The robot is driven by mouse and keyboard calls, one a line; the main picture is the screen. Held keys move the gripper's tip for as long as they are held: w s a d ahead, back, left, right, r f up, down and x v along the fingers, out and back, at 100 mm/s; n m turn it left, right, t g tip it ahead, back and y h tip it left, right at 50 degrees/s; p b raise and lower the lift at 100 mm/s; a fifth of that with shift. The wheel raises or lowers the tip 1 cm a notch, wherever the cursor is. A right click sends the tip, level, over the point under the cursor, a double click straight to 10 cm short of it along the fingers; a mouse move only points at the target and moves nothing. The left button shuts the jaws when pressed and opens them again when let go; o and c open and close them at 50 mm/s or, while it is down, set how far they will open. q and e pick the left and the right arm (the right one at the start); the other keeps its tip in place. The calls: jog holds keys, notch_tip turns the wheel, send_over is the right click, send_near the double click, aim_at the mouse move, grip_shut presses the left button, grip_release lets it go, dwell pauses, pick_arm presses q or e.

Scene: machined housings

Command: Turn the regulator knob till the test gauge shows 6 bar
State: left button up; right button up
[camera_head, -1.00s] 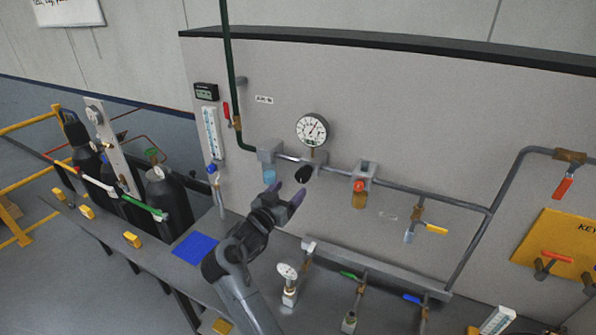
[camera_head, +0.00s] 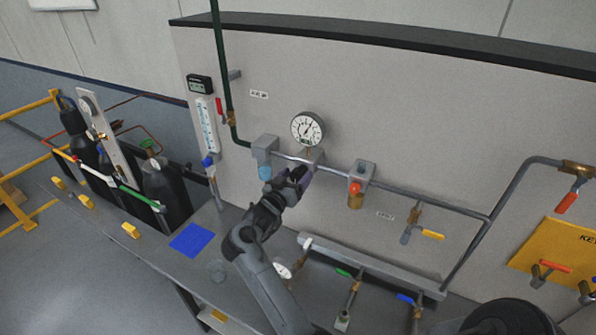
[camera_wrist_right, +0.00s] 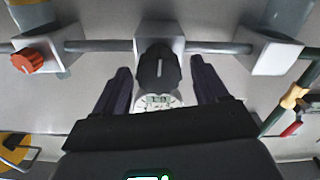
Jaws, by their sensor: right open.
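The test gauge (camera_head: 308,128) is a round white dial above the regulator on the grey panel; its reading is too small to tell. Part of its face also shows in the wrist view (camera_wrist_right: 158,101), its lower part there hidden by my gripper. My left gripper is out of view.
A grey pipe (camera_head: 430,204) runs through the blocks. A unit with a red knob (camera_head: 355,188) stands to the right, a block with a blue bowl (camera_head: 265,172) to the left. A small gauge (camera_head: 282,270) stands on the bench, partly behind my arm. A blue mat (camera_head: 190,240) lies left.

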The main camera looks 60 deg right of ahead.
jog(key=shift+d, duration=1)
jog(key=shift+c, duration=0.5)
jog(key=c, duration=0.9)
jog(key=shift+o, duration=0.2)
jog(key=shift+r+p, duration=0.15)
jog(key=shift+p, duration=0.5)
jog(key=shift+n, duration=0.3)
jog(key=o, duration=1)
jog(key=shift+c, duration=0.2)
